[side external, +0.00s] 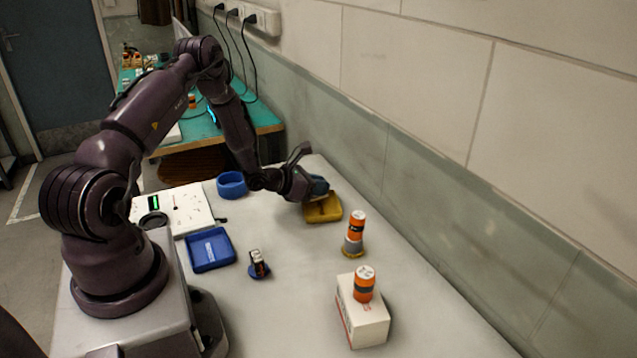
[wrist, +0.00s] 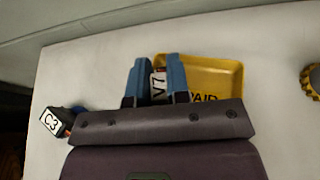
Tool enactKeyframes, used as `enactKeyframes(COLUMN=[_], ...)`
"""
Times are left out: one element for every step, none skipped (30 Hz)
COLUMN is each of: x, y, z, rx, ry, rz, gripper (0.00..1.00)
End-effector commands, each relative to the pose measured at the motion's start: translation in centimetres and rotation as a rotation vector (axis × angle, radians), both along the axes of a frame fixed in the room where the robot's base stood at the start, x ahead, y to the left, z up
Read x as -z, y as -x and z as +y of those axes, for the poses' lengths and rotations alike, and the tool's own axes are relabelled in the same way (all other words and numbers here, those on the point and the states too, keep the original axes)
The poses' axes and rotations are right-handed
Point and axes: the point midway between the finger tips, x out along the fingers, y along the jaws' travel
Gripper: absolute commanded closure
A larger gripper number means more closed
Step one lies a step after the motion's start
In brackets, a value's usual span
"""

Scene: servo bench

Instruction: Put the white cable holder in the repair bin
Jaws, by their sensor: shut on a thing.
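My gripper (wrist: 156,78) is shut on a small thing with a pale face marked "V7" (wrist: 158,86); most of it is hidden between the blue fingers. I cannot tell whether it is the white cable holder, and no other clear cable holder shows. The yellow repair bin (wrist: 215,74), with partly covered lettering, lies behind the fingers, which overlap its left part in the wrist view. In the side view my gripper (side external: 318,188) is at the bin's far edge, and the yellow bin (side external: 325,211) shows below it. The held thing's height above the bin floor is unclear.
A dark box marked "C3" (wrist: 52,122) lies left of my gripper. Orange cylinders (side external: 355,228) (side external: 364,284) stand nearer the camera, one on a white carton (side external: 362,322). A blue tray (side external: 210,265), blue bowl (side external: 231,184) and small dark item (side external: 258,263) occupy the left side.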

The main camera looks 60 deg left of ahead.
Motion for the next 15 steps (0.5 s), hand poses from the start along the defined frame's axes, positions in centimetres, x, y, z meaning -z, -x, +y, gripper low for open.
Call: enactKeyframes(x=[0.15, 0.17, 0.16, 0.15, 0.16, 0.16, 0.16, 0.16, 0.16, 0.16, 0.16, 0.16, 0.16, 0.16, 0.13], y=[-0.01, -0.03, -0.03, -0.04, -0.02, -0.02, -0.02, -0.01, -0.01, -0.01, -0.01, -0.01, -0.01, -0.01, -0.01], z=[0.01, 0.02, 0.02, 0.03, 0.02, 0.02, 0.02, 0.02, 0.01, 0.02, 0.02, 0.01, 0.02, 0.01, 0.01], rx=[0.000, 0.000, 0.000, 0.000, 0.000, 0.000, 0.000, 0.000, 0.000, 0.000, 0.000, 0.000, 0.000, 0.000, 0.000], ry=[0.000, -0.001, -0.001, -0.001, -0.001, -0.001, -0.001, -0.001, -0.001, -0.001, -0.001, -0.001, 0.000, 0.000, 0.000], rz=[-0.001, -0.001, -0.001, -0.001, -0.001, -0.001, -0.001, 0.000, 0.000, 0.000, 0.000, 0.000, 0.000, 0.000, 0.000], gripper=[1.00, 1.00, 1.00, 1.00, 0.79, 0.70, 0.63, 0.58, 0.58, 0.58, 0.58, 0.58, 0.58, 0.58, 0.58])
